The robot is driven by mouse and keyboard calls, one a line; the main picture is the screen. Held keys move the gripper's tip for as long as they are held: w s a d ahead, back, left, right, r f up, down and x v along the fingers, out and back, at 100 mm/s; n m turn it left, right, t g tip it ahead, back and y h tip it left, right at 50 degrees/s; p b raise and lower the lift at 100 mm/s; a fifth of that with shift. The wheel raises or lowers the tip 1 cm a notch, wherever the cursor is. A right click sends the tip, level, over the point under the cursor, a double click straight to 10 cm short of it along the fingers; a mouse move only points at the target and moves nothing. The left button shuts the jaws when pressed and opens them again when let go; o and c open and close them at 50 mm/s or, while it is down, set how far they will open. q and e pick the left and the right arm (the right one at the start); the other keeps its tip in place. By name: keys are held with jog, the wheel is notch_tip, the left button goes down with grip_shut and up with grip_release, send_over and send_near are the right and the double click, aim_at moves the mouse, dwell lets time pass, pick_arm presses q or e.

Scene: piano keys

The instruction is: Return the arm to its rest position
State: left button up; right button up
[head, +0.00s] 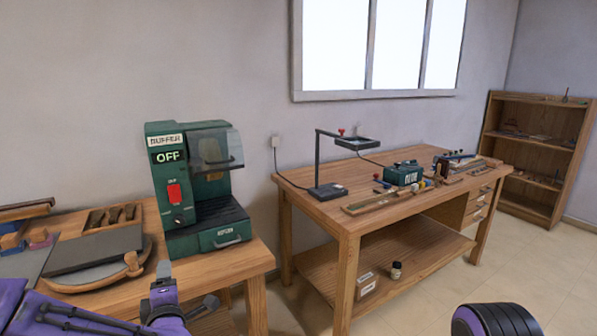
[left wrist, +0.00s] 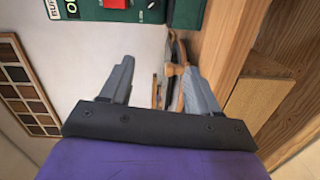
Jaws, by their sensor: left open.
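My left gripper (head: 187,285) is at the bottom left of the head view, in front of the near workbench's (head: 250,258) front edge. In the left wrist view my left gripper (left wrist: 157,72) has its two grey fingers spread wide with nothing held between them. The purple left forearm enters from the bottom left. My right gripper is out of view; a dark rounded purple part at the bottom right seems to be of my right arm.
A green buffer machine (head: 195,185) reading OFF stands on the near bench, beside a dark board (head: 97,249) and tools. A second bench (head: 345,225) holds a lamp (head: 327,160) and a green box (head: 403,173). A wooden shelf (head: 532,150) stands far right. Floor between is clear.

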pick_arm(q)
jog(key=s+d+f+m+g+h, duration=0.25)
jog(key=s+f+m, duration=0.35)
jog(key=f, duration=0.6)
jog(key=s+d+f+m+g+h, duration=0.15)
jog(key=s+f+m+g, duration=0.3)
jog(key=s+f, duration=0.55)
jog(key=s+a+f+m+g, duration=0.2)
jog(key=s+f, duration=0.4)
jog(key=s, duration=0.4)
jog(key=s+a+f+m+g, duration=0.2)
jog(key=s+f, duration=0.4)
jog(key=s, duration=0.4)
jog(key=shift+a+f+m+g, duration=0.15)
jog(key=shift+a+m+g, duration=0.15)
jog(key=shift+g, duration=0.4)
jog(key=shift+w, duration=0.15)
